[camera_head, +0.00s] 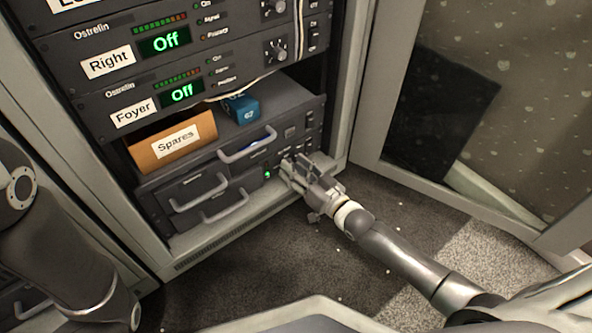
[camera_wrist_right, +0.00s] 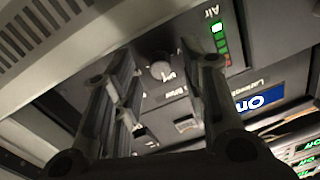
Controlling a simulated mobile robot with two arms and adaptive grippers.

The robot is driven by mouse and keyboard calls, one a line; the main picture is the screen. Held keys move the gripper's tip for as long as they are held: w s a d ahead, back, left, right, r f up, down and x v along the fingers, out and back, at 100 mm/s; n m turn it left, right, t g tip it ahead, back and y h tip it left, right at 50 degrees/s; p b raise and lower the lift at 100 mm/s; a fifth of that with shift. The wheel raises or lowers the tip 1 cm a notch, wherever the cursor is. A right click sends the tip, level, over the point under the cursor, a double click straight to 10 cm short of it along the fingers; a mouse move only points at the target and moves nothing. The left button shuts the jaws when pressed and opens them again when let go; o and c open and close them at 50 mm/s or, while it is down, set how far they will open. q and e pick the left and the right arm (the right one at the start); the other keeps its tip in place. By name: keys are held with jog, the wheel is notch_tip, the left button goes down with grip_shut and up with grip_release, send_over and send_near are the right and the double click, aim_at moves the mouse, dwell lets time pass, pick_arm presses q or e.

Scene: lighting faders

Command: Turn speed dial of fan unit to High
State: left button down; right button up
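The fan unit is low in the rack; its front shows in the right wrist view (camera_wrist_right: 185,95), upside down, with green "Air" lights and a blue "On" display. Its round grey dial (camera_wrist_right: 160,70) sits between the fingers of my right gripper (camera_wrist_right: 165,68). The fingers are apart, one on each side of the dial; I cannot tell whether they touch it. The dial's pointer setting is not readable. In the head view my right gripper (camera_head: 296,170) is at the lower right of the rack front and hides the dial. My left gripper is out of view.
Drawers with bar handles (camera_head: 247,145) are left of my right gripper. Above are an orange "Spares" box (camera_head: 173,140), a blue box (camera_head: 241,108), and "Foyer" (camera_head: 133,112) and "Right" (camera_head: 107,64) units reading Off. An open rack door (camera_head: 490,200) stands at right.

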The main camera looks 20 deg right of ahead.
jog(key=c, duration=0.7)
grip_shut()
